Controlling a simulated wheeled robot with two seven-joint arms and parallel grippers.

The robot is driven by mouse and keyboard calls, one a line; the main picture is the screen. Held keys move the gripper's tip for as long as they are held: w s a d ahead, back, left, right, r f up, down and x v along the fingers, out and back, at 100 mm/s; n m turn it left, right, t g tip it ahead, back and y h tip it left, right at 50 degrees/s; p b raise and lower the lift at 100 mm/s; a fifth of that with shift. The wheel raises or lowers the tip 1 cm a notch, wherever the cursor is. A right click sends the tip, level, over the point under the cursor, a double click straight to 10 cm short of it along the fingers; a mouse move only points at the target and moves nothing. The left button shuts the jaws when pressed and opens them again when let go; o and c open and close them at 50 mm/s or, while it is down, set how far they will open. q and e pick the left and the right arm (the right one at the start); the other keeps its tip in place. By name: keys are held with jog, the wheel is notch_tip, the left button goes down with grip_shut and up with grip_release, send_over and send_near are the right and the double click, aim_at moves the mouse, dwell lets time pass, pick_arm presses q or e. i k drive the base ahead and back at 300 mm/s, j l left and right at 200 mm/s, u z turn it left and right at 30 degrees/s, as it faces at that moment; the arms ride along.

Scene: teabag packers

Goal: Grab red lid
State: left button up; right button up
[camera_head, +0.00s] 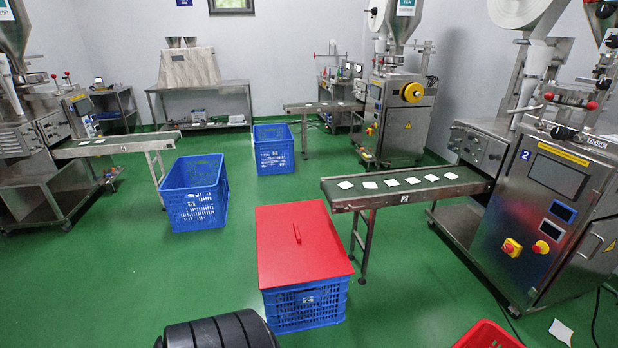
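The red lid (318,254) lies flat on top of a blue crate (305,305) in the lower middle of the head view. It covers the crate's opening and has a small red handle (297,233) standing up near its middle. The crate's contents are hidden under the lid. Neither of my grippers is in view, and nothing touches the lid.
A conveyor (400,196) with white teabags stands right of the lid, joined to a packing machine (545,215). Open blue crates (195,200) (273,150) stand behind. A red container (487,336) is at the bottom right. Green floor (130,265) is clear at left.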

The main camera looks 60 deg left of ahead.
aim_at(297, 242)
jog(key=u, duration=2.05)
jog(key=i+j+z, duration=0.45)
jog(key=j, duration=0.15)
jog(key=i+j+z, duration=0.15)
jog(key=j+z, duration=0.3)
jog(key=j, duration=0.25)
jog(key=i+j+z, duration=0.15)
jog(key=j+z, duration=0.3)
jog(key=j, duration=0.3)
jog(key=j+z, duration=0.45)
jog(key=j, duration=0.35)
jog(key=k+j+z, duration=0.1)
jog(key=j+z, duration=0.35)
jog(key=j, duration=0.35)
jog(key=k+j+z, duration=0.25)
jog(key=j+z, duration=0.2)
jog(key=j, duration=0.3)
